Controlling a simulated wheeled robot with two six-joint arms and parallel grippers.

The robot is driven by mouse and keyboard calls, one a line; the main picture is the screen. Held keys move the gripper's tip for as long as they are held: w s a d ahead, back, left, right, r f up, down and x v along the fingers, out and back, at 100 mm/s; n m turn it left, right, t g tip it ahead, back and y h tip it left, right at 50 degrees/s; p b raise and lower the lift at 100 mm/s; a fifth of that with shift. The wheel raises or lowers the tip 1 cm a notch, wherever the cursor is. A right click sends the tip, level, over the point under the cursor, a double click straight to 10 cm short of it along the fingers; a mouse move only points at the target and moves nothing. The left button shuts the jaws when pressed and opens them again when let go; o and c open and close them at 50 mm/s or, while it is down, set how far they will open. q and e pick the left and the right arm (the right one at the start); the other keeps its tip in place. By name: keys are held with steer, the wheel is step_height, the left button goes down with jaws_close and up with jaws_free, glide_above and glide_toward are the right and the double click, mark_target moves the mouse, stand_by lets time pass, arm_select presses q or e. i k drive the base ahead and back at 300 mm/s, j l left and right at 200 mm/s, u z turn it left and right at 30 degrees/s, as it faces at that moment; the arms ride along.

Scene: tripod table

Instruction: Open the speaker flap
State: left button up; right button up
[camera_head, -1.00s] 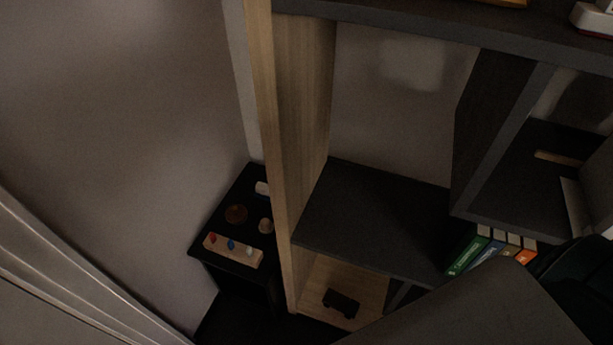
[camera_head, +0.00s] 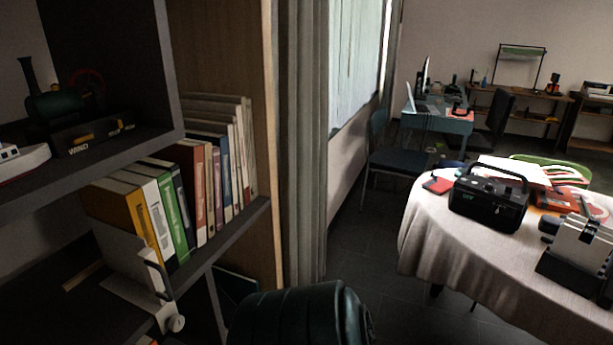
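A black box-shaped device with a carry handle (camera_head: 489,203), which looks like a portable radio or speaker, stands upright on the round table with the white cloth (camera_head: 440,240). Its front faces me at an angle. A small greenish mark shows on its front. I cannot make out a flap or whether one is open. Neither of my grippers is in view.
A black and white machine (camera_head: 578,250) stands right of the device, with red items (camera_head: 556,200) and papers behind. A bookshelf (camera_head: 235,225) with books fills the left. A dark green rounded seat back (camera_head: 300,318) is low in front. Dark floor (camera_head: 360,265) lies left of the table.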

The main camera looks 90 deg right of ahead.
mark_target(507, 193)
steer(key=z, duration=3.95)
